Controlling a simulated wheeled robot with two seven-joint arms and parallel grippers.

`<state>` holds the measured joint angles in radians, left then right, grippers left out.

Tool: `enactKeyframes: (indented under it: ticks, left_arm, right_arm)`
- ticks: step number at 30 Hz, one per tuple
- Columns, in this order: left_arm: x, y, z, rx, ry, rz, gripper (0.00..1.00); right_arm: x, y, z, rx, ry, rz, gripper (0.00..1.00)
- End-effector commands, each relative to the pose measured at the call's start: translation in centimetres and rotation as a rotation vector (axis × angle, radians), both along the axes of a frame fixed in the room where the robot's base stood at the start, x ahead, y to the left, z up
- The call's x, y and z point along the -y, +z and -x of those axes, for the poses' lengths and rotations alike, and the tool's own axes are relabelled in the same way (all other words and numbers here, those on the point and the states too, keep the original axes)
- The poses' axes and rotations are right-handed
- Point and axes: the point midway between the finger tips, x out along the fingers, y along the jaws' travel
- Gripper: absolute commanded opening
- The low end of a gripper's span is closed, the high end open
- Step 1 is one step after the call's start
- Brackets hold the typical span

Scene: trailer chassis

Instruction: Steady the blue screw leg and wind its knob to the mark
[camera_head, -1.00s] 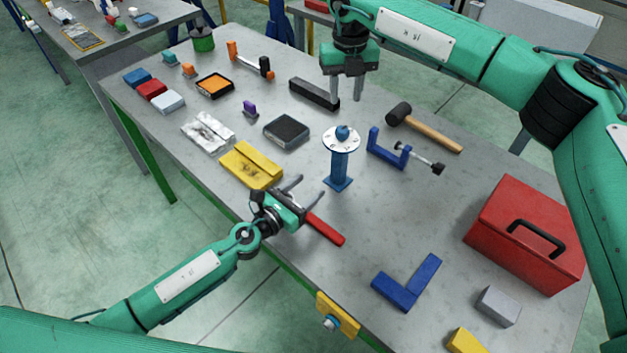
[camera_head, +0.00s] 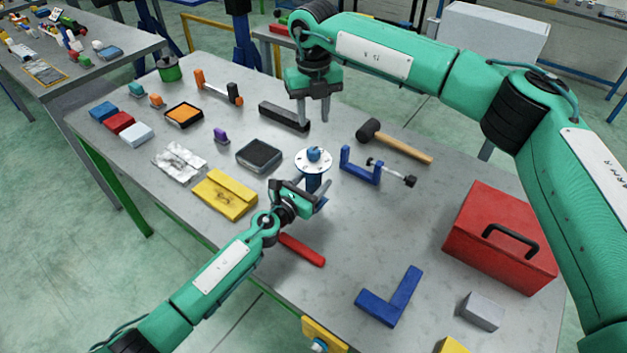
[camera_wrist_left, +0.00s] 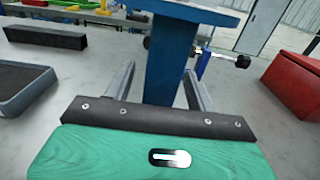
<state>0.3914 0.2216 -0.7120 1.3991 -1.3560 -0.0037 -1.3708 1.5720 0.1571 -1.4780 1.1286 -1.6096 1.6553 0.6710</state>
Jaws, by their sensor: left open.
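The blue screw leg (camera_head: 313,184) stands upright on the grey bench, with a pale round plate (camera_head: 314,161) and a blue knob (camera_head: 314,153) on top. My left gripper (camera_head: 322,192) is open at the leg's post, low under the plate. In the left wrist view the blue post (camera_wrist_left: 170,62) stands between the two open fingers, with no clear contact. The knob is outside that view, and I cannot make out the mark. My right gripper (camera_head: 312,110) points down behind the leg, its two fingers apart and empty.
A blue clamp (camera_head: 360,168) and a hammer (camera_head: 395,142) lie right of the leg. A black-topped block (camera_head: 259,154) and yellow pouch (camera_head: 224,194) lie left. A red bar (camera_head: 302,250) lies in front. A red toolbox (camera_head: 500,237) stands at right.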

Motion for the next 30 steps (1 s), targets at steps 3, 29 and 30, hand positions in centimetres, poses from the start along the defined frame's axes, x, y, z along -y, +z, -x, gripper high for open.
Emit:
enactKeyframes:
  ticks: [3, 29, 30]
  left_arm:
    - [0.2, 0.0, -0.2, -0.001, 0.0, 0.0, 0.56]
    - [0.1, 0.0, -0.2, 0.0, 0.0, 0.0, 0.0]
    - [0.1, 0.0, -0.2, 0.0, 0.0, 0.0, 0.0]
  right_arm:
    - [0.0, 0.0, 0.0, 0.0, 0.0, 0.0, 0.36]
    - [0.6, -2.5, 0.7, -0.142, -0.117, -0.104, 0.53]
    - [0.8, -3.2, 1.0, -0.192, -0.159, -0.142, 0.53]
